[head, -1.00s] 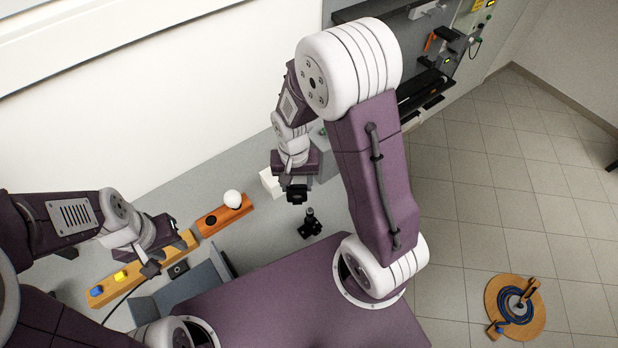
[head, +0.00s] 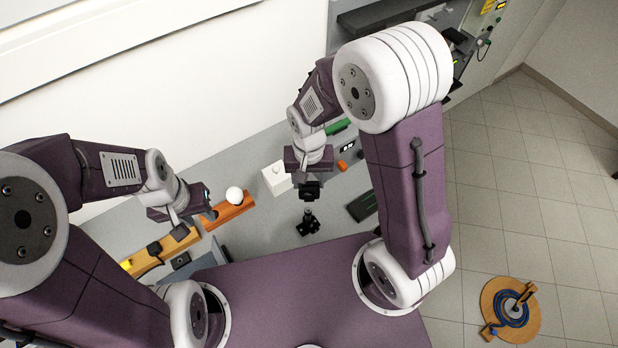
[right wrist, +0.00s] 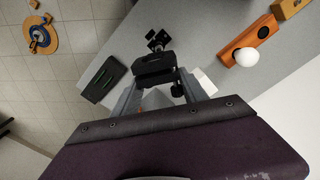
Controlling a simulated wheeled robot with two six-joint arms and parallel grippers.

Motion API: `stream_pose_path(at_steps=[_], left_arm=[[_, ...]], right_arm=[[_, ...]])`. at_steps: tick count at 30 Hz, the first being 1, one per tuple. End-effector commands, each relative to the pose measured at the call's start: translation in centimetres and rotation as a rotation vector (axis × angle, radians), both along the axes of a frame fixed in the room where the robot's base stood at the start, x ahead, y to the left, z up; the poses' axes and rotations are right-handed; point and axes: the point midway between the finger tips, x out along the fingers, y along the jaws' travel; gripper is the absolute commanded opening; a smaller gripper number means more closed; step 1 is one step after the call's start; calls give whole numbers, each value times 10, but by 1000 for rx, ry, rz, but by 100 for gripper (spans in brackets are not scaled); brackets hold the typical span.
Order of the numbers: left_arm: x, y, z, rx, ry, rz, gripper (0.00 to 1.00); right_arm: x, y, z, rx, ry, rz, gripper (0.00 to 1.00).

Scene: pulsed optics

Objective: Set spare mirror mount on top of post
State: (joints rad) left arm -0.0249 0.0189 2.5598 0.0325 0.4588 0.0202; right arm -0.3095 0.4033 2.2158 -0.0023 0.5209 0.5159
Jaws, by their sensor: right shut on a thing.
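The spare mirror mount (head: 310,190) is a small black block in my right gripper (head: 309,183). In the right wrist view the mount (right wrist: 155,68) sits between the fingertips of my right gripper (right wrist: 155,82). The black post (head: 308,222) stands on the grey bench just below the mount in the head view. It shows past the mount in the right wrist view (right wrist: 158,40). Whether mount and post touch, I cannot tell; in the head view a small gap shows. My left gripper (head: 204,214) hangs near the orange wooden block, its jaw opening unclear.
A white ball (head: 234,195) rests on the orange block (head: 240,209). A white box (head: 275,178) stands left of the right gripper. A dark flat tray (head: 362,205) lies right of the post. A yellowish wooden rail (head: 150,258) lies at left. Bench around the post is clear.

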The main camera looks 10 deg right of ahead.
Motion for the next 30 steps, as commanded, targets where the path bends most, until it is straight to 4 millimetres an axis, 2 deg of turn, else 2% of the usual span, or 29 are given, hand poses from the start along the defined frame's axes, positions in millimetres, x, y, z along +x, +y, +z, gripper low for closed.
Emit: stream_pose_path(at_steps=[13, 30], left_arm=[[0, 0, -40, 0, 0, 0, 36], [0, 0, -40, 0, 0, 0, 36]], right_arm=[[0, 0, -50, 0, 0, 0, 2], [0, 0, -52, 0, 0, 0, 2]])
